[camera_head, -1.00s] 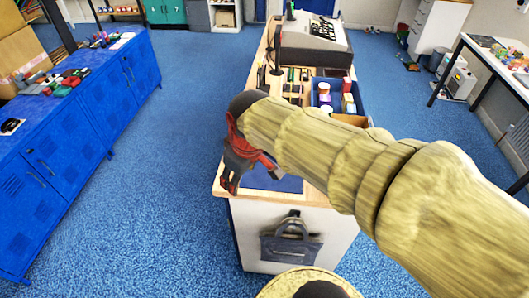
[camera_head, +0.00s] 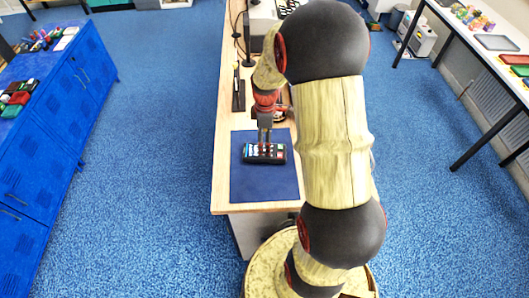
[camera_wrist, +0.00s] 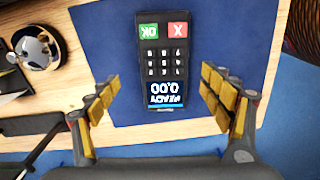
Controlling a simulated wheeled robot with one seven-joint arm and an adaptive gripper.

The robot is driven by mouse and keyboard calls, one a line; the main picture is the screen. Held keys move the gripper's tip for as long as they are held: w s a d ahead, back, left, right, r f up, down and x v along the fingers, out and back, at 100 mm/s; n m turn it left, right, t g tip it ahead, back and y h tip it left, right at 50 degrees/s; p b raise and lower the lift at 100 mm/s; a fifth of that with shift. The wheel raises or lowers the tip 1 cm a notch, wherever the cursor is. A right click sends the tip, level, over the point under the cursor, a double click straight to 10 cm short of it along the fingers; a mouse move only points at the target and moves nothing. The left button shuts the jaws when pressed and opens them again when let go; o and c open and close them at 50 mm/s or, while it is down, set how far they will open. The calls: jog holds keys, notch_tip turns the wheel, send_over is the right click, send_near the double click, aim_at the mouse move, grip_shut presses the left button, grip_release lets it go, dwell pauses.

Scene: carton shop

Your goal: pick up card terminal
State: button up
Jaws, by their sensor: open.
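The card terminal (camera_wrist: 162,62) is a black device with a keypad, a green OK key, a red X key and a lit display. It lies flat on a dark blue mat (camera_head: 252,189) on the wooden counter, and it also shows in the head view (camera_head: 265,158). My gripper (camera_wrist: 160,98) is open in the wrist view, with one yellow-padded finger on each side of the terminal's display end. The fingers look apart from the terminal. In the head view my gripper (camera_head: 264,146) points down over the terminal; its height above it is hard to tell.
A round metallic item (camera_wrist: 35,48) stands beside the mat in the wrist view. A dark upright stand (camera_head: 238,95) is farther back on the counter (camera_head: 224,150). Blue lockers (camera_head: 50,130) stand at the left, and a table with trays (camera_head: 497,42) at the right. Blue floor lies between.

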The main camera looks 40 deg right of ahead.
jog(key=f, duration=0.4)
jog(key=shift+s+a+f+b, duration=0.1)
jog(key=shift+s+a+b, duration=0.15)
jog(key=shift+a+b, duration=0.1)
jog(key=shift+d+f, duration=0.1)
jog(key=shift+f, duration=0.25)
jog(key=shift+c, duration=0.2)
jog(key=c, duration=1.5)
